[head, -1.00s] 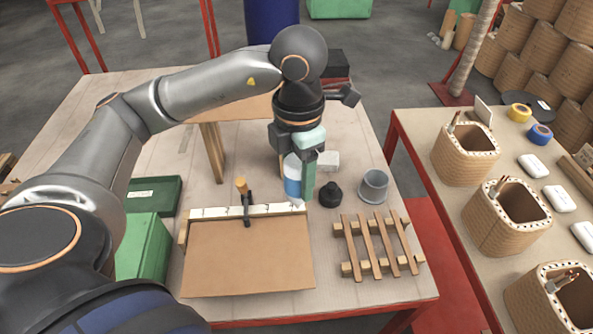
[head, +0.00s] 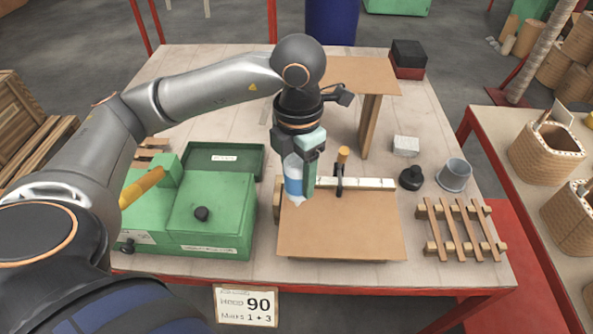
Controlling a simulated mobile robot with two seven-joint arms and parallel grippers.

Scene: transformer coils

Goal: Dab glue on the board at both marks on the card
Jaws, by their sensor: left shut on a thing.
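My left gripper (head: 298,172) points down and is shut on a white and blue glue bottle (head: 292,187). The bottle's nozzle is over the back left part of the brown board (head: 340,232), near the left end of a white marked strip (head: 370,184). I cannot tell whether the nozzle touches the board. A dark clamp with an orange handle (head: 342,156) sits across the strip's middle. The card (head: 246,306) at the table's front edge reads "90" and "Marks 1 + 3". The strip's own marks are too small to read. My right gripper is not in view.
A green machine (head: 210,215) with a yellow handle stands left of the board. A slatted wooden rack (head: 460,228), a grey cup (head: 454,175) and a black knob-shaped piece (head: 411,178) are at right. A raised brown panel (head: 350,75) stands behind.

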